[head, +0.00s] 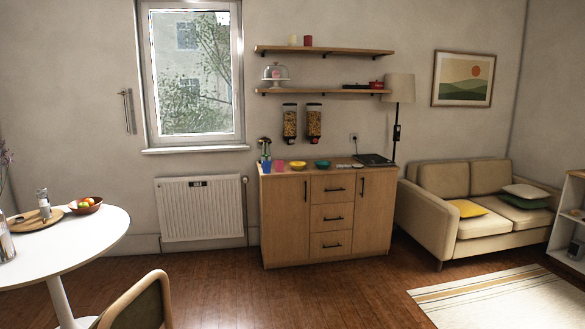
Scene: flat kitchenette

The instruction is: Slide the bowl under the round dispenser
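Two cereal dispensers hang side by side on the wall under the shelves: a left dispenser (290,121) and a right dispenser (314,121) with a red spot near its bottom. I cannot tell from here which one is round. On the wooden cabinet (284,205) below them stand a small yellow bowl (298,165) and a teal bowl (322,165). The yellow bowl is roughly below the left dispenser; the teal bowl is slightly right of the right dispenser. Neither of my grippers is in view.
Pink and blue cups (279,166) stand left of the bowls. A dark flat device (374,159) lies on the cabinet's right end. A white round table (95,232) with a fruit bowl (85,206) and a chair (140,302) are front left. Open floor (300,295) lies before the cabinet.

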